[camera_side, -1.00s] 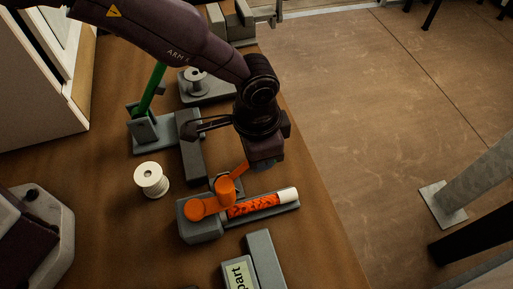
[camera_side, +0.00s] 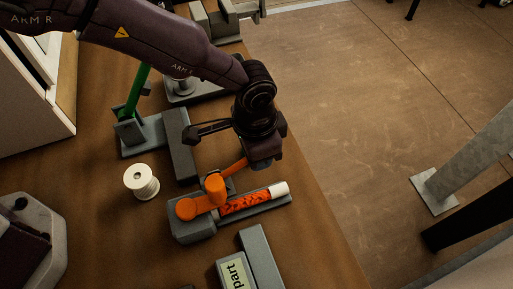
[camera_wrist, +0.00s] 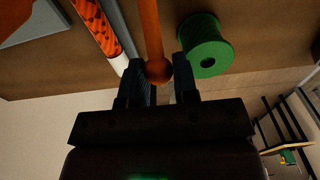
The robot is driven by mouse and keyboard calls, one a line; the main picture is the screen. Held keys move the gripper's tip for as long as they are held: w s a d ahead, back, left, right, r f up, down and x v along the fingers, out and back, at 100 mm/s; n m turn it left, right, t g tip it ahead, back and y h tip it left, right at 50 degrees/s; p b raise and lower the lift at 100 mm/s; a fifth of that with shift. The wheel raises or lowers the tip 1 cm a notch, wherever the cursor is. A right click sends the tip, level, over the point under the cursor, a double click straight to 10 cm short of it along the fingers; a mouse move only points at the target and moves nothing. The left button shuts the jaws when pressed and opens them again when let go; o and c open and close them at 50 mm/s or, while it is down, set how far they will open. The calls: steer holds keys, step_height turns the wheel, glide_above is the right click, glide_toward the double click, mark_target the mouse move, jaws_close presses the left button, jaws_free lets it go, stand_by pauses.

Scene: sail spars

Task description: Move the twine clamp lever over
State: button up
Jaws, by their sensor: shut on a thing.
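The twine clamp (camera_side: 193,228) is a grey block with orange parts on the table in the side view. Its orange lever (camera_side: 236,167) slants up and right to my gripper (camera_side: 256,166). In the wrist view the lever is an orange rod (camera_wrist: 151,30) ending in a ball (camera_wrist: 159,71). My gripper (camera_wrist: 160,82) is shut on that ball end, one finger on each side. An orange patterned spar with a white end (camera_side: 245,203) lies in the clamp's grey channel, and it also shows left of the lever in the wrist view (camera_wrist: 96,22).
A white spool (camera_side: 141,182) stands left of the clamp. A grey block with a label (camera_side: 250,258) lies in front. A green spool (camera_wrist: 205,46) is close right of my gripper in the wrist view. A green rod in a grey stand (camera_side: 138,92) is behind.

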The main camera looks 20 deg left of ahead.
mark_target(264, 171)
steer(key=shift+w+d+f, duration=0.15)
steer(key=shift+f, duration=0.4)
steer(key=shift+w+d+f, duration=0.15)
steer(key=shift+f, duration=0.65)
steer(key=shift+f, duration=0.5)
steer(key=shift+w+d+f, duration=0.15)
steer(key=shift+f, duration=0.3)
steer(key=o, duration=0.8)
steer(key=shift+r, duration=0.1)
